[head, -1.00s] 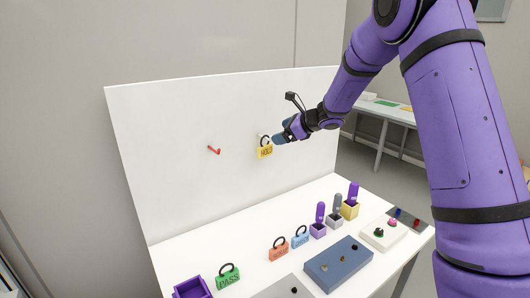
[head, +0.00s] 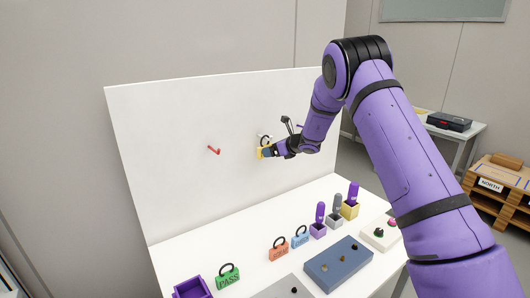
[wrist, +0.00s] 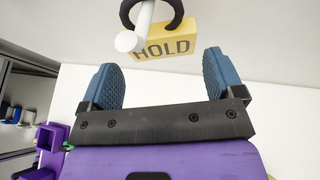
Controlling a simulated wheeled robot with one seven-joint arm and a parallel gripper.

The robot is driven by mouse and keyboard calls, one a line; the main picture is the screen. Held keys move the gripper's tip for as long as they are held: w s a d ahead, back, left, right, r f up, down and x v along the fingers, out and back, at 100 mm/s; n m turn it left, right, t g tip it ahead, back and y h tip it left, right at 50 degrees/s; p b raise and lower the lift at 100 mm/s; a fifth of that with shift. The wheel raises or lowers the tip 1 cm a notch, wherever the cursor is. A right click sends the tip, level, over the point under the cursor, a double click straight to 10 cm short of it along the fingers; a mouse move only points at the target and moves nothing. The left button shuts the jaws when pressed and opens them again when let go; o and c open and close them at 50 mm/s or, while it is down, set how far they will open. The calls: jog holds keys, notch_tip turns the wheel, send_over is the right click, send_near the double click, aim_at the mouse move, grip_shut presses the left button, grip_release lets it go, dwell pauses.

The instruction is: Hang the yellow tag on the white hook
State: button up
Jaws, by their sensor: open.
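The yellow tag (wrist: 180,40), marked HOLD, is upright against the white panel. Its black ring (wrist: 179,14) appears to go around the white hook (wrist: 145,25), whose round tip stands out in front of the tag. The top of the ring is cut off by the wrist view's edge. My gripper (wrist: 160,75) is open, with its two blue fingers apart and nothing between them, just short of the tag. In the head view, my gripper (head: 268,152) covers much of the tag (head: 260,154), and the white hook (head: 261,136) shows only slightly above it.
A red hook (head: 214,150) is on the panel to the left. On the table below stand a green tag (head: 228,278), an orange tag (head: 278,250), a blue tag (head: 300,238), a purple box (head: 192,288), several small holders and a dark blue block (head: 338,264).

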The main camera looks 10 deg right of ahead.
jog(key=shift+x, duration=2.2)
jog(key=shift+c, duration=0.2)
jog(key=shift+c, duration=1.4)
notch_tip(320, 180, up, 6)
jog(key=shift+w+r, duration=0.1)
notch_tip(320, 180, up, 3)
jog(key=shift+a+f, duration=0.1)
jog(key=shift+a, duration=0.1)
jog(key=c, duration=0.8)
jog(key=shift+d+r, duration=0.1)
jog(key=shift+r, duration=0.45)
jog(key=shift+c, duration=1)
